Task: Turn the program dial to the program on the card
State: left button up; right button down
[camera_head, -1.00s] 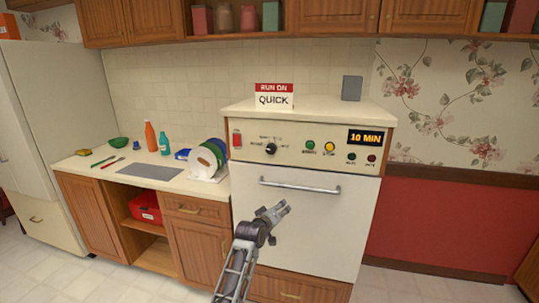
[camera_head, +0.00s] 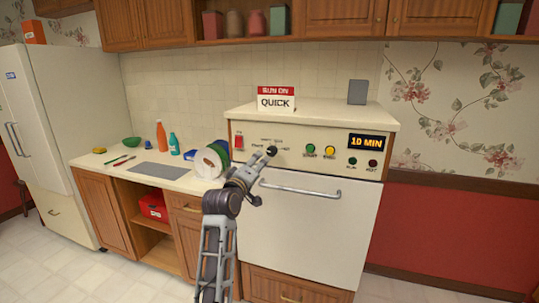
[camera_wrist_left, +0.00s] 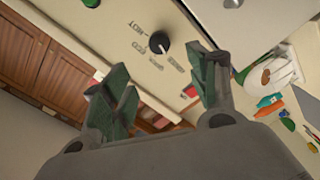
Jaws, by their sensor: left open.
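The black program dial (camera_head: 271,151) is on the cream front panel of the appliance, with small printed labels around it. In the left wrist view the dial (camera_wrist_left: 158,42) lies beyond my fingertips, with a light mark on it; HOT and ECO are among its labels, but the chosen program is not clear. The card (camera_head: 276,99) on top reads RUN ON QUICK. My left gripper (camera_head: 262,180) is open and empty, just below the dial and apart from it. In the wrist view its green-padded fingers (camera_wrist_left: 163,88) are spread. My right gripper is out of view.
Right of the dial are green and yellow buttons (camera_head: 330,151), small lamps and a display (camera_head: 367,141) reading 10 MIN. A red switch (camera_head: 239,142) is left of the dial. The door handle (camera_head: 300,190) runs below. Plates (camera_head: 208,162) stand on the left counter.

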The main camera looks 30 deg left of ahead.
pick_arm(q)
send_near(270, 152)
jog(key=shift+w, duration=1.3)
jog(key=shift+a+p+x, duration=0.25)
jog(key=shift+p+x, duration=0.1)
jog(key=shift+x, duration=0.85)
jog(key=shift+w+a, duration=0.2)
jog(key=shift+w, duration=0.4)
jog(key=shift+x, duration=1.35)
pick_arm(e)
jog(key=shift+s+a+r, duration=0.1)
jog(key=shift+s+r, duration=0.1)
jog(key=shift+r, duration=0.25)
pick_arm(q)
jog(key=c, duration=1)
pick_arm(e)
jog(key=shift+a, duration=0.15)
